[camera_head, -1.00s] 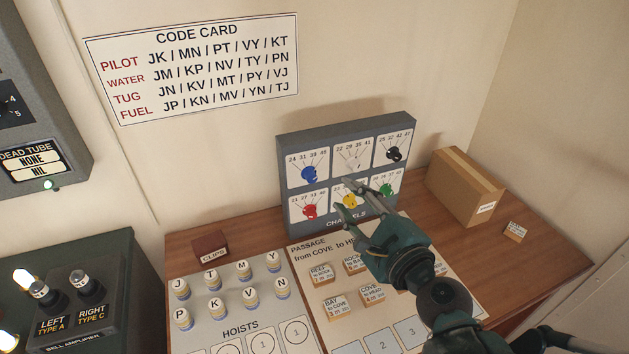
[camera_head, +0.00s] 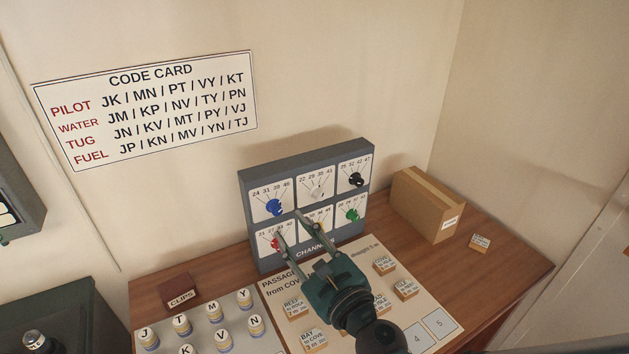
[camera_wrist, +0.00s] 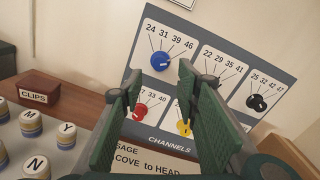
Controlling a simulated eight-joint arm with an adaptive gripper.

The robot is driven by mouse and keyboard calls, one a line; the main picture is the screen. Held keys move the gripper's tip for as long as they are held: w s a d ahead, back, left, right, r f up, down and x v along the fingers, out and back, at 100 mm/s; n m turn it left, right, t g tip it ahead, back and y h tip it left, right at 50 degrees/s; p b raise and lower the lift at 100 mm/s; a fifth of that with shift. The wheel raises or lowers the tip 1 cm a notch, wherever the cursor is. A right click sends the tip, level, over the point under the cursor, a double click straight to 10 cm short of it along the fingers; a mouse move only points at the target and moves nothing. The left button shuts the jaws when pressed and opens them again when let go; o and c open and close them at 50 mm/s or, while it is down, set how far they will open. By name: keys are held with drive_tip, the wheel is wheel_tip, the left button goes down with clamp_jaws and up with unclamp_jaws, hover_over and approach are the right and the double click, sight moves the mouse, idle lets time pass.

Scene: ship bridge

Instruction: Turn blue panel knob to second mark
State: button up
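The blue knob (camera_head: 274,207) is at the upper left of the grey channels panel (camera_head: 307,147), below the marks 24, 31, 39 and 46. It also shows in the wrist view (camera_wrist: 160,62), in line with the gap between my fingers. Its pointer direction is too small to tell. My gripper (camera_head: 288,222) is open and empty in front of the panel, its fingertips near the lower row. It appears apart from the blue knob. In the head view its fingers partly cover the red knob (camera_head: 276,243) and the yellow knob.
White (camera_head: 316,193), black (camera_head: 356,179) and green (camera_head: 352,215) knobs sit close by on the panel. A cardboard box (camera_head: 428,205) stands to its right. A clips box (camera_head: 177,291), lettered pegs and small labelled blocks lie on the desk in front.

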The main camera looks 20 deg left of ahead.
sight(278, 212)
drive_tip(key=shift+b+x, duration=0.65)
drive_tip(key=shift+x, duration=3.25)
drive_tip(key=c, duration=0.9)
